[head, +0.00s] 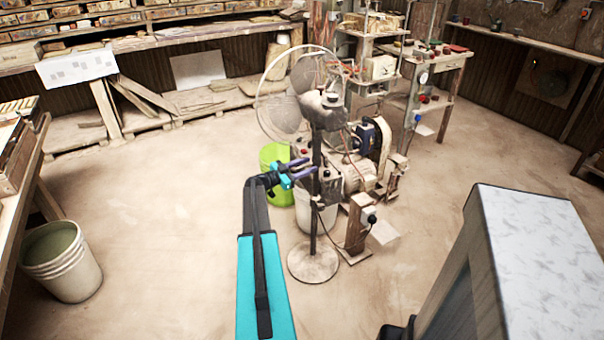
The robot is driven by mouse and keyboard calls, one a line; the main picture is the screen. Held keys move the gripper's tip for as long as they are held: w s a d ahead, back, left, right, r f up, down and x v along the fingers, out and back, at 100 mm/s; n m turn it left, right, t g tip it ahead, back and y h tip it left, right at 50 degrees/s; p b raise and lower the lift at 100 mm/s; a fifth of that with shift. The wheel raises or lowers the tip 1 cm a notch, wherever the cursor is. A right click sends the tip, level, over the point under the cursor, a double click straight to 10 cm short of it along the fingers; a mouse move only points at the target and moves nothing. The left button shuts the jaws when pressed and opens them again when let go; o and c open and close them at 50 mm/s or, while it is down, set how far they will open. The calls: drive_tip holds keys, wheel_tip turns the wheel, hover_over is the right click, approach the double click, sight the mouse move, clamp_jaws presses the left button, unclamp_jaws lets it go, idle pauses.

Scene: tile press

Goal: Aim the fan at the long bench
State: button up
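The pedestal fan (322,107) stands mid-floor on a round base (313,262) with a dark upright pole. Its round wire cage (278,105) is on the far left side of the motor housing, so it seems to face away and leftward. The long bench (215,42) runs along the back wall at upper left, with a shelf of boxes above it. My gripper (311,166) reaches from below, its two purple fingers apart with a gap between them. The fingertips are close to the pole below the fan head; I cannot tell whether they touch it.
A machine with a motor (352,172) stands right behind the fan. A green bucket (275,160) and a white bucket (318,212) are near the pole. Another bucket (62,262) is at left. A grey-white block (540,265) fills the lower right.

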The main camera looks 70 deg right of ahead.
drive_tip(key=b+v, duration=0.1)
drive_tip(key=v, duration=1.3)
idle(0.4)
